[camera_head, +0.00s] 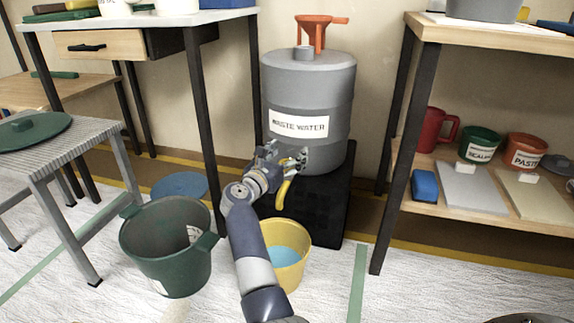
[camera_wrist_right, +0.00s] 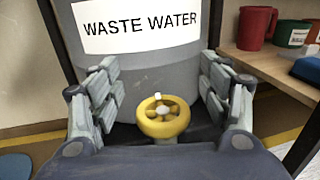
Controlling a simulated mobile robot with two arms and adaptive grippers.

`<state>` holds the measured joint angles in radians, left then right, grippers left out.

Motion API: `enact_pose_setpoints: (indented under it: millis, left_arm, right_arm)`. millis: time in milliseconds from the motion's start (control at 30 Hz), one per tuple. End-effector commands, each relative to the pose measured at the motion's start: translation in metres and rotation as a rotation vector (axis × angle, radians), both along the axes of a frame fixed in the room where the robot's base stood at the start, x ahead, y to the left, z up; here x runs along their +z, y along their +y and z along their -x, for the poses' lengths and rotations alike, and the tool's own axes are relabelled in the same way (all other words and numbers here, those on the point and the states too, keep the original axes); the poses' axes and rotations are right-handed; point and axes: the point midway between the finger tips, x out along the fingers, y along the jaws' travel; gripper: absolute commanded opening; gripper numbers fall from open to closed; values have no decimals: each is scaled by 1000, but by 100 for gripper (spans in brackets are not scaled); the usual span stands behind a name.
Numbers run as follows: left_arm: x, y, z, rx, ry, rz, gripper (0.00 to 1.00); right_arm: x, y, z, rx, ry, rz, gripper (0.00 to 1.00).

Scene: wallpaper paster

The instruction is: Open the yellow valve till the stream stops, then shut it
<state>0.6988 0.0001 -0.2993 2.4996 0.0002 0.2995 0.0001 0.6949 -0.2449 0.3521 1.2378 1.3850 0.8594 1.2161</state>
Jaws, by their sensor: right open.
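The grey drum (camera_head: 308,92) labelled "WASTE WATER" stands upright on a black stand (camera_head: 325,205). The yellow valve (camera_wrist_right: 163,117) is a round handwheel low on the drum's front. My right gripper (camera_wrist_right: 160,88) is open, with one finger on each side of the wheel and visible gaps between. In the head view my right gripper (camera_head: 288,158) hides the wheel. A curved yellow spout (camera_head: 283,194) shows below it. A yellow bucket (camera_head: 302,262) with bluish liquid sits under the spout. I cannot make out a stream. My left gripper is not in view.
A dark green bucket (camera_head: 165,240) stands left of my right arm. A blue disc (camera_head: 180,185) lies behind it. A table (camera_head: 200,18) is at left, and a shelf (camera_head: 470,195) with cups and trays is at right. An orange fitting (camera_head: 318,33) tops the drum.

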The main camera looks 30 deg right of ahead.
Motion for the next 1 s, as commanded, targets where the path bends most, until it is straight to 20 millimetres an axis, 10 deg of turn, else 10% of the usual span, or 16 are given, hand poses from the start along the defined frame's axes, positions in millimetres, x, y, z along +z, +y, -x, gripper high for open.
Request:
enact_pose_setpoints:
  millis: [300,1000]
  left_arm:
    - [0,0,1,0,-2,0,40]
    - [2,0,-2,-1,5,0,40]
  right_arm:
    - [52,0,0,0,-2,-1,71]
    - [64,-3,4,-9,13,25,71]
